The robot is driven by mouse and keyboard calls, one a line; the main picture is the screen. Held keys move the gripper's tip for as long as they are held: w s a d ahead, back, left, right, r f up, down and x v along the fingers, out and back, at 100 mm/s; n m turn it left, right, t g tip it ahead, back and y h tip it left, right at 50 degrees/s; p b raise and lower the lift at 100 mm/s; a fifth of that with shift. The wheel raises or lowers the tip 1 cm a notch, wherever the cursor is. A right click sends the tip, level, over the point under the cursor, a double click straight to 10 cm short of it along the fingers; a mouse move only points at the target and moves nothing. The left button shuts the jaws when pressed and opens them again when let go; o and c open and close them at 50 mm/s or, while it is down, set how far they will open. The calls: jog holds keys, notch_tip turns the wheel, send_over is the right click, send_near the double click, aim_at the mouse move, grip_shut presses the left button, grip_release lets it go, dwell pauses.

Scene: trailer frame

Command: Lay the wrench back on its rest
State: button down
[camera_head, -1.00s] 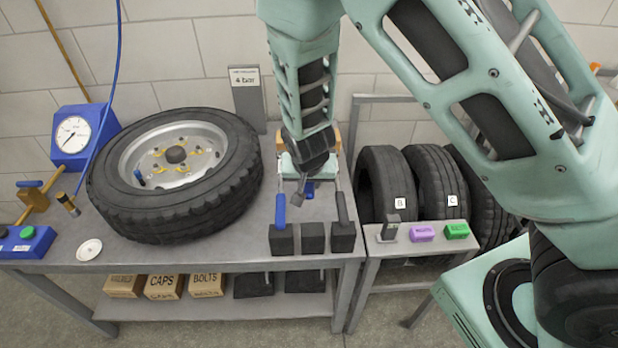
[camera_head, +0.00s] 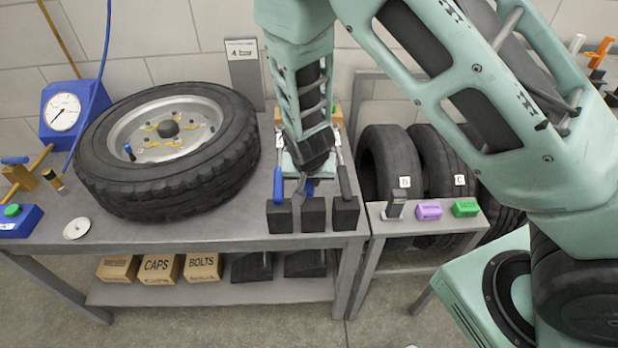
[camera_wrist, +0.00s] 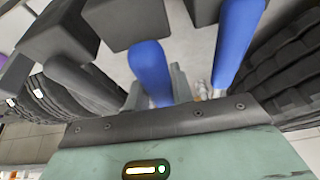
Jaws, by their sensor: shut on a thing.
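My gripper (camera_head: 308,170) is over the bench, just behind a row of dark blocks, and is shut on the wrench. The wrench's blue handle (camera_head: 309,188) shows below it, near the middle block (camera_head: 313,214); it also shows in the wrist view (camera_wrist: 150,70). My gripper and arm hide the rest of the wrench. I cannot tell whether the handle touches the block. Another blue-handled tool (camera_head: 278,184) lies at the left block (camera_head: 279,216), and a dark-handled tool (camera_head: 345,183) at the right block (camera_head: 345,213).
A wheel with tyre (camera_head: 230,165) fills the bench's left side. A sign (camera_head: 243,65) stands behind. Tools flank my gripper closely.

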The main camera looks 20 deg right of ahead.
jog(key=shift+w+f+b, duration=0.1)
jog(key=shift+f+b, duration=0.3)
jog(key=shift+f, duration=0.35)
jog(key=c, duration=1.1)
grip_release()
jog(key=shift+f, duration=0.1)
jog(key=p+v, duration=0.3)
jog(key=v, duration=1.4)
jog(key=shift+s+r+p, duration=0.2)
jog(key=shift+r+p, duration=0.05)
jog(key=shift+p, duration=0.1)
